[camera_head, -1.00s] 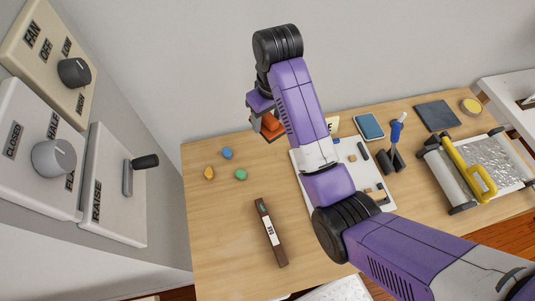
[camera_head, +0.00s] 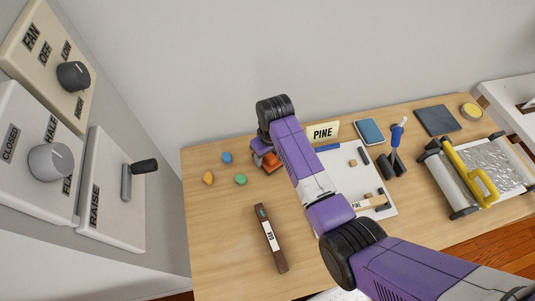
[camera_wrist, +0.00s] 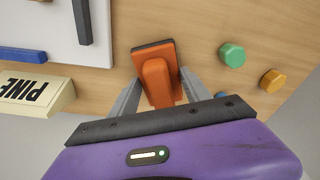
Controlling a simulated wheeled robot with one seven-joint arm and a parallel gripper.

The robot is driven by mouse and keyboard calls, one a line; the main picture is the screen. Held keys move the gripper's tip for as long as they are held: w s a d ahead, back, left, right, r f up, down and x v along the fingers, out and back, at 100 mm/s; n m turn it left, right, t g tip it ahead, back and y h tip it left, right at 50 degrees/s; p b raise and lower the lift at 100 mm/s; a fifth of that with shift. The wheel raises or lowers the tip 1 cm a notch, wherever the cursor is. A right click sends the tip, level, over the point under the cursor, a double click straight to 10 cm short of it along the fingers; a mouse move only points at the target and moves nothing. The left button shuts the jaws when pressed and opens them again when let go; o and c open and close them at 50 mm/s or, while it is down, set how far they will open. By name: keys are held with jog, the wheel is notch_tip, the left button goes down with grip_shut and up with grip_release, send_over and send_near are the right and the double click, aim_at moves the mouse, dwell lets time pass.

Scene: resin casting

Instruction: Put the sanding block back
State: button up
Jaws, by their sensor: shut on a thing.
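The sanding block is orange with a raised grip and a dark edge. In the wrist view the sanding block (camera_wrist: 155,62) sits between the fingers of my gripper (camera_wrist: 160,95), which is shut on its grip. In the head view the orange block (camera_head: 271,163) shows low over the table's back part, left of the white board, partly hidden by my gripper (camera_head: 263,150). It is at or close to the table top; I cannot tell whether it touches.
A white board (camera_head: 380,207) with small pieces lies right of the block. A PINE sign (camera_head: 322,132) stands behind it. Blue (camera_head: 227,158), green (camera_head: 240,180) and yellow (camera_head: 208,178) pieces lie to the left. A dark labelled bar (camera_head: 270,238) lies in front.

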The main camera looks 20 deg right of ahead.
aim_at(270, 156)
jog(key=shift+f, duration=0.2)
jog(key=o, duration=1.3)
notch_tip(270, 156, up, 12)
jog(key=s, duration=0.1)
jog(key=shift+s+d, duration=0.15)
jog(key=shift+s, duration=0.05)
jog(key=shift+r, duration=0.1)
